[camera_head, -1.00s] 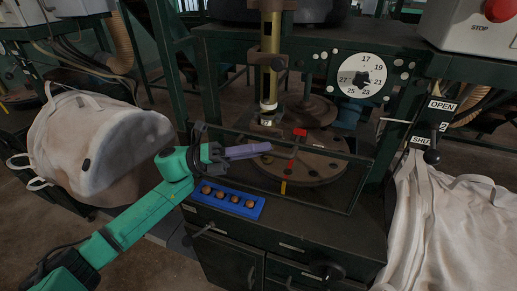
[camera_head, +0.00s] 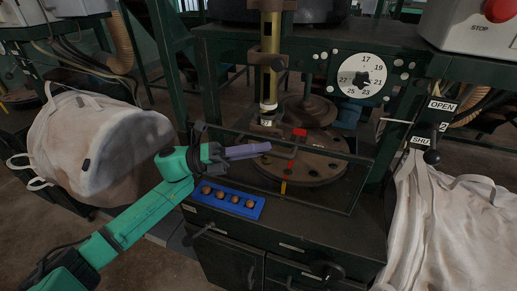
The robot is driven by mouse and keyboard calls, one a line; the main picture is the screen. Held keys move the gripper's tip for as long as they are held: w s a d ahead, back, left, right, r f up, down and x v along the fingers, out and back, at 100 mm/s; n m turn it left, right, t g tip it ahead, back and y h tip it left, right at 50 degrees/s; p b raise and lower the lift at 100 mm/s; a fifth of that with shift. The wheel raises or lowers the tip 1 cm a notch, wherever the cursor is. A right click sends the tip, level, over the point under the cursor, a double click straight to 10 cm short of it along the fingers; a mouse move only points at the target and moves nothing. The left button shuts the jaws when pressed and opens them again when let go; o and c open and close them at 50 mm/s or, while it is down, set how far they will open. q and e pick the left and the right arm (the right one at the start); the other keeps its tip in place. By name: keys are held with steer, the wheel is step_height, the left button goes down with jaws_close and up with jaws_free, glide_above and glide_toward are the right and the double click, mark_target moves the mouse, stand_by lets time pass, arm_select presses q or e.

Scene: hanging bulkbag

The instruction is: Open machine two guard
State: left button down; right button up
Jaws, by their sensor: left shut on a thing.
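The machine guard (camera_head: 352,187) is a dark rectangular frame standing in front of the round turntable (camera_head: 318,170), on the machine in the middle of the camera_head view. My left gripper (camera_head: 222,154), on a green arm, is at the guard's left side. It is shut on a lavender bar (camera_head: 247,151) that sticks out to the right, across the guard's opening in the picture. I cannot tell whether the bar or the gripper touches the guard. The fingertips are partly hidden. My right gripper is not in view.
A blue tray (camera_head: 259,209) with several round brown pieces sits below the gripper. A brass column (camera_head: 269,62) stands over the turntable. A numbered dial (camera_head: 362,77) and an OPEN/SHUT lever (camera_head: 432,157) are at the right. White bulk bags (camera_head: 105,152) flank the machine.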

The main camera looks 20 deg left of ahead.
arm_select(q)
step_height(320, 180, up, 39)
steer(key=p, duration=1.9)
steer(key=shift+f, duration=0.1)
steer(key=c, duration=0.8)
jaws_free()
steer(key=shift+c, duration=0.2)
steer(key=shift+a+f, duration=0.1)
